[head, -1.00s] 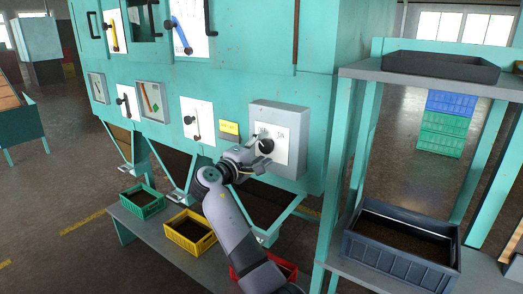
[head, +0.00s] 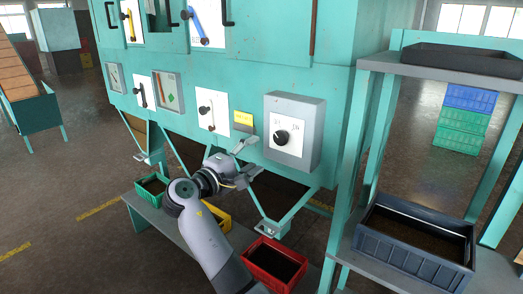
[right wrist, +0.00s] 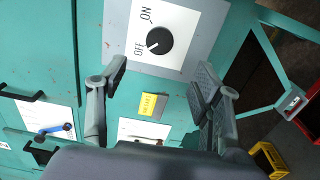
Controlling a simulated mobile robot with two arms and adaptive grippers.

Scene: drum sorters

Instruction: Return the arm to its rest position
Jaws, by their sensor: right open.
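My right gripper (head: 247,160) is open and empty in front of the teal machine (head: 340,75), below and left of the grey switch box (head: 311,118). The box carries a white plate with a black rotary knob (head: 282,137). In the right wrist view, the knob (right wrist: 159,40) lies beyond the open fingers (right wrist: 158,85), apart from them, and its white mark points toward the OFF label. My left gripper does not show.
Below the machine stand a green crate (head: 138,188), a yellow crate (head: 229,222), partly hidden by my arm, and a red crate (head: 248,262). A shelf rack on the right holds a grey-blue crate (head: 400,259) and a dark tray (head: 411,61). Blue and green crates (head: 459,131) stand behind it.

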